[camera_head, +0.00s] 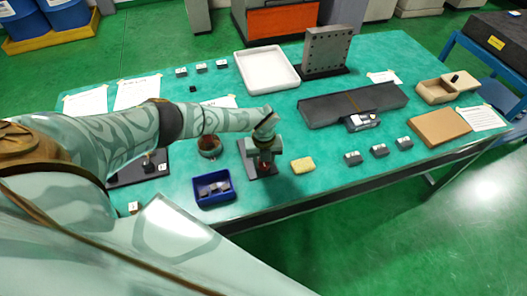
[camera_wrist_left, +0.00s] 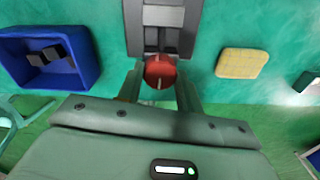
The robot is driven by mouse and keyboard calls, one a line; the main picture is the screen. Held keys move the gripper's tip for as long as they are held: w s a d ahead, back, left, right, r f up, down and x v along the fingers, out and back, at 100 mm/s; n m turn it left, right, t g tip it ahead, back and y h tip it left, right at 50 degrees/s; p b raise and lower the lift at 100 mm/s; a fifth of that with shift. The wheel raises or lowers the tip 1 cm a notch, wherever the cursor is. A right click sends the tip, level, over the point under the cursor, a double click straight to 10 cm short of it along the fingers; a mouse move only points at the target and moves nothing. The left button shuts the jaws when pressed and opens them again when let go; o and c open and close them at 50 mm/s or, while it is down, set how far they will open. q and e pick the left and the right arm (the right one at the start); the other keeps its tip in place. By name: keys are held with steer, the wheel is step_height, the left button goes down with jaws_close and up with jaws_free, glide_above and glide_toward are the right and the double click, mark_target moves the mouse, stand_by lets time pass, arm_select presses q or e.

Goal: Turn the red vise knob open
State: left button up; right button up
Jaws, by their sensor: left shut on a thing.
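The red vise knob (camera_wrist_left: 160,72) shows in the left wrist view as a round knob with a pale line on its face. It sits at the near end of the grey vise (camera_wrist_left: 162,18). My left gripper (camera_wrist_left: 160,84) has one finger on each side of the knob and is shut on it. In the head view my left arm reaches over the table from the left, and the left gripper (camera_head: 264,150) is at the vise (camera_head: 249,150) near the front edge. There the knob (camera_head: 264,166) is mostly hidden. My right gripper is not in view.
A blue bin (camera_head: 213,201) with small dark blocks stands left of the vise. A yellow sponge-like block (camera_head: 303,165) lies to the right. A white tray (camera_head: 268,83) and a grey drilled plate (camera_head: 327,48) stand at the back. The green table (camera_head: 330,165) has free room around the sponge.

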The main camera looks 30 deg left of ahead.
arm_select(q)
steer(key=shift+w+r, duration=0.15)
stand_by(0.4)
steer(key=o, duration=1)
step_height(320, 180, up, 7)
steer(key=shift+r+p, duration=0.2)
steer(key=shift+p, duration=1)
step_height(320, 180, up, 9)
steer(key=shift+f, duration=0.15)
